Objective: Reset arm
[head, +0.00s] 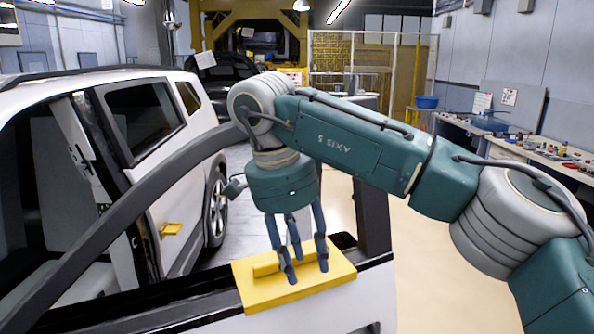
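My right gripper (305,264) comes down from the teal arm on the right, with its dark fingers pointing down and apart. It is open, with its fingertips over a yellow block (258,297) that has a raised bar (265,268) on top. The block sits on the edge of a white car door panel (371,296) in the foreground. The fingers overlap the bar in this view; I cannot tell whether they touch it. My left gripper is not in view.
A white car (180,180) stands at left, with a yellow handle (171,229) on its side. A workbench (520,150) with small parts runs along the right wall, with a blue bin (427,102) near its far end. The tan floor (435,265) between is clear.

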